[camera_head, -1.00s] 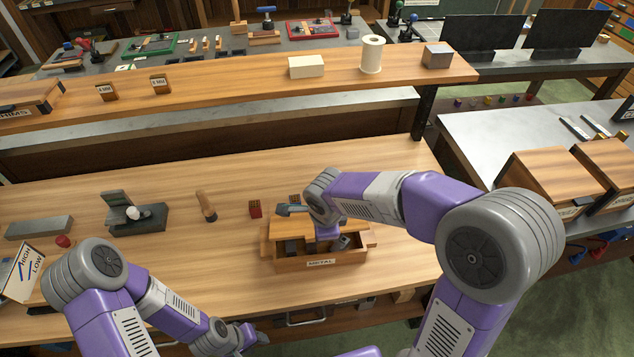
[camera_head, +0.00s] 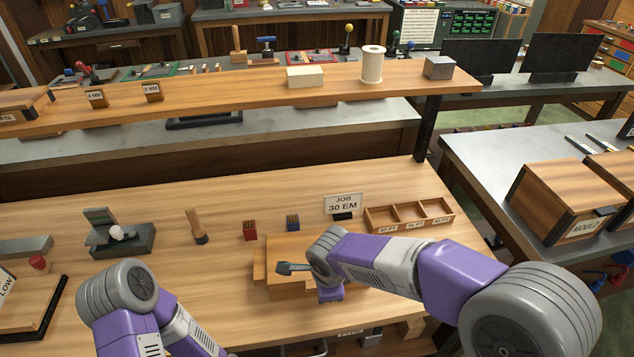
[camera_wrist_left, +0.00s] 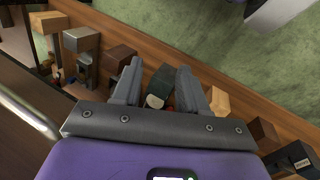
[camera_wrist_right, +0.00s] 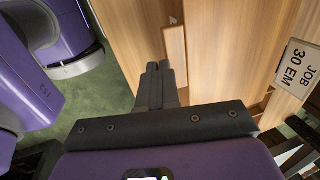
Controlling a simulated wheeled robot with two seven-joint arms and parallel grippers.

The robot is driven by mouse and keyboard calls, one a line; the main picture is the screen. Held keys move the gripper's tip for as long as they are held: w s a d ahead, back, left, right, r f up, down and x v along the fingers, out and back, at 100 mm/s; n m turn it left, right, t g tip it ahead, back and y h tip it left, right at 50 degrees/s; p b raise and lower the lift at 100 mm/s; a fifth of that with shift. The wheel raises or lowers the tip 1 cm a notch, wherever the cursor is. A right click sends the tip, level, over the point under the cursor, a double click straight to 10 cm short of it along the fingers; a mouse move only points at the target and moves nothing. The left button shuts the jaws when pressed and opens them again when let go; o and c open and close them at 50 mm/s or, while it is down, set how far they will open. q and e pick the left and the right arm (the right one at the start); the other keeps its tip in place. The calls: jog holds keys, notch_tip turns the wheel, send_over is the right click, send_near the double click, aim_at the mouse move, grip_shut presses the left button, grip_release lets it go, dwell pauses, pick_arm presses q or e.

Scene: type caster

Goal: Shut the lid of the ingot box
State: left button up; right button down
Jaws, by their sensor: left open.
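The ingot box (camera_head: 259,268) stands on the wooden bench, partly hidden behind my right forearm and wrist. Flat pale wood, seemingly its lid (camera_head: 288,247), shows over it. No ingots or inside are visible, but I cannot tell whether the lid is fully down. My right gripper (camera_head: 284,268) is over the box with its fingers together. In the right wrist view the fingers (camera_wrist_right: 158,70) are shut with nothing seen between them, beside a raised wooden strip (camera_wrist_right: 175,55); contact is unclear. My left gripper (camera_wrist_left: 160,75) is open and empty; the head view does not show it.
A three-part wooden tray (camera_head: 408,216) and a JOB 30 EM sign (camera_head: 343,204) stand behind and right of the box. Red (camera_head: 250,230) and blue (camera_head: 293,222) blocks stand behind it. The left wrist view shows several tools on a wooden ledge.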

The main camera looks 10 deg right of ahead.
jog(key=shift+s+d+f, duration=0.15)
jog(key=shift+s+f, duration=0.1)
jog(key=shift+f, duration=0.15)
jog(key=shift+r, duration=0.1)
jog(key=s+r+p, duration=0.4)
jog(key=s+r, duration=0.4)
jog(key=r, duration=0.1)
jog(key=shift+s+p, duration=0.3)
jog(key=shift+p, duration=0.05)
